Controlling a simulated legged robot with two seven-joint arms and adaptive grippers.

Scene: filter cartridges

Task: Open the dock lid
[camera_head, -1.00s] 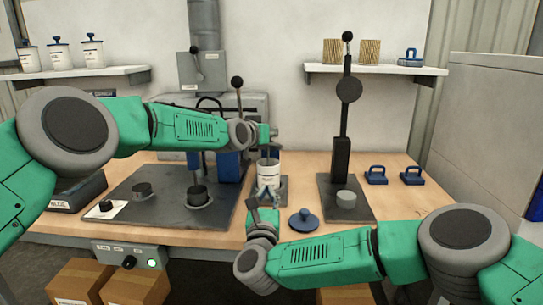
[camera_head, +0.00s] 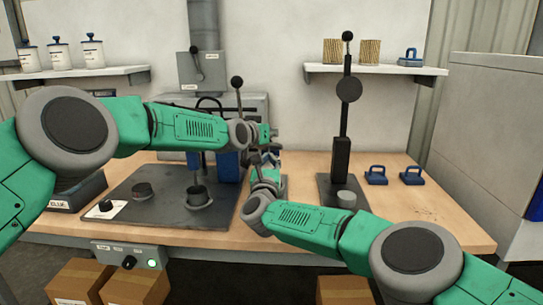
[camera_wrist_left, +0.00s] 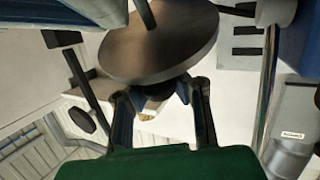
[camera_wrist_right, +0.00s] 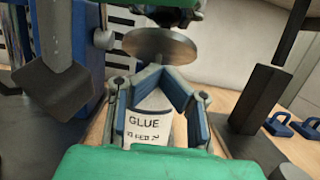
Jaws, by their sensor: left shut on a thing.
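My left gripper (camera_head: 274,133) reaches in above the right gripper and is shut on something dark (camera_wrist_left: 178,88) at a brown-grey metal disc. The disc (camera_wrist_left: 160,45) fills the upper middle of the left wrist view, with a thin dark stem. It also shows in the right wrist view (camera_wrist_right: 160,46), above a white pot marked GLUE (camera_wrist_right: 150,122). My right gripper (camera_head: 267,163) is open, with its blue fingers around the pot; a gap shows on the right side. It hides the pot in the head view. I cannot tell which part is the dock lid.
A dark plate (camera_head: 155,212) with black cups lies at left. A tall black lever stand (camera_head: 340,165) stands to the right of my grippers. Blue handled blocks (camera_head: 376,176) sit beyond it.

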